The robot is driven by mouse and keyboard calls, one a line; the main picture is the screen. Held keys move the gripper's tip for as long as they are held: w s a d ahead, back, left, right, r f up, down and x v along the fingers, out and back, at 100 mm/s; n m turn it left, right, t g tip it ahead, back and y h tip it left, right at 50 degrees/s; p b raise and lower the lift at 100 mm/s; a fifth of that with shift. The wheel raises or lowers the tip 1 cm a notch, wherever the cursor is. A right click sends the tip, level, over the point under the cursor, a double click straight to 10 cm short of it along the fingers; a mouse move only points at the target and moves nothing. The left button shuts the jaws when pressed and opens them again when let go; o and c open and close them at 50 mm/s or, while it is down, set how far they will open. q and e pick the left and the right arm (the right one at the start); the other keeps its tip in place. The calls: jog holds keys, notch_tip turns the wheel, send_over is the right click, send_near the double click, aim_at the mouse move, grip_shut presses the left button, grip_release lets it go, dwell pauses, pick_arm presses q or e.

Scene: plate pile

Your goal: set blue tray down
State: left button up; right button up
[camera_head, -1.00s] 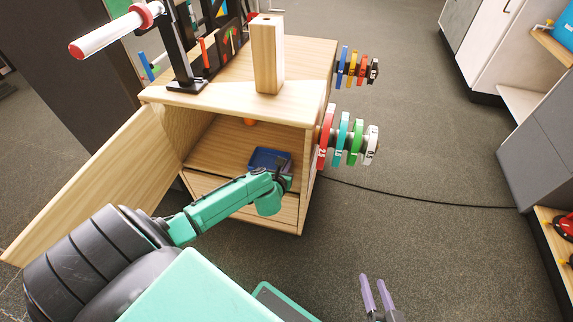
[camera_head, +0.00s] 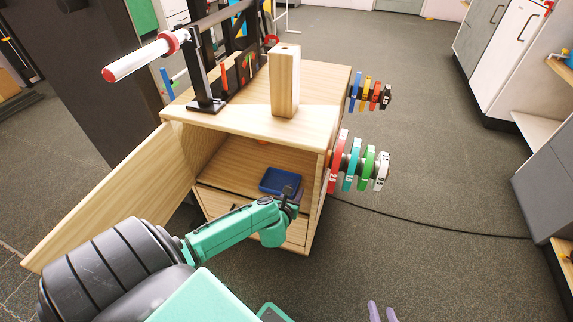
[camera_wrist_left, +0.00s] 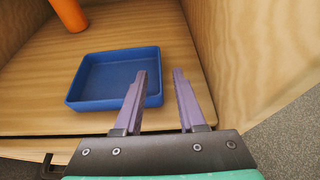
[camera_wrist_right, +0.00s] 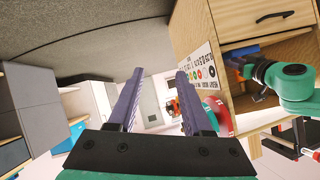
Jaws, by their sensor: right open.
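The blue tray (camera_head: 279,181) sits flat on the shelf inside the open wooden cabinet; it also shows in the left wrist view (camera_wrist_left: 98,104), empty. My left gripper (camera_wrist_left: 158,78) is open at the cabinet opening, its purple fingers apart. The left finger overlaps the tray's right end in the left wrist view; I cannot tell whether it touches.
The cabinet door (camera_head: 105,195) stands open at the left. An orange object (camera_wrist_left: 68,14) stands behind the tray on the shelf. A wooden block (camera_head: 285,82) stands on the cabinet top. Coloured plates (camera_head: 360,165) hang on the right side. Floor to the right is clear, except a cable.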

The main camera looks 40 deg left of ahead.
pick_arm(q)
jog(key=p+v, duration=0.3)
jog(key=v, duration=0.7)
jog(key=shift+s+p, duration=0.35)
jog(key=shift+p, duration=0.05)
pick_arm(e)
jog(key=s+d+r+g+h, duration=0.1)
jog(key=d+r+g+h, duration=0.2)
jog(key=d, duration=0.5)
jog(key=shift+s+d+r+n+g+h, duration=0.15)
jog(key=shift+s+r+n+g+h, duration=0.3)
jog(key=shift+g, duration=0.65)
pick_arm(q)
jog(key=shift+d, duration=0.15)
